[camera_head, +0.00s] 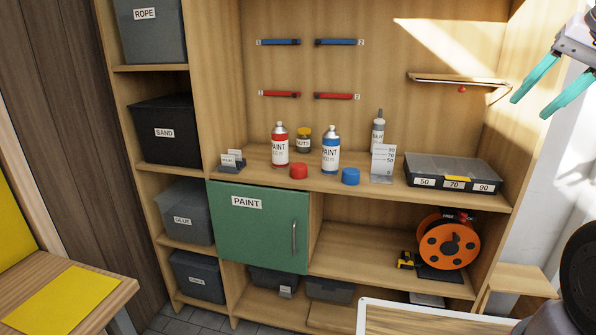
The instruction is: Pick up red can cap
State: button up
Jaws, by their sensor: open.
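The red can cap (299,171) sits on the workbench shelf, just right of the red-labelled paint can (280,146). The blue cap (350,176) sits further right, near the blue-labelled paint can (331,150). My gripper (533,96) is at the upper right with its two teal fingers spread apart. It is open and empty, well above and to the right of the red cap.
A yellow-lidded jar (304,140), a tall tube (378,131) and a sign (382,163) stand on the same shelf. A dark organizer case (453,174) lies at the right end. A green PAINT cabinet door (259,229) is below. Free shelf shows before the red cap.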

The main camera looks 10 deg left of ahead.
aim_at(299, 170)
jog(key=i+j, duration=0.4)
jog(key=j, duration=0.15)
jog(key=i+j, duration=0.35)
jog(key=j, duration=0.15)
jog(key=j+u, duration=0.05)
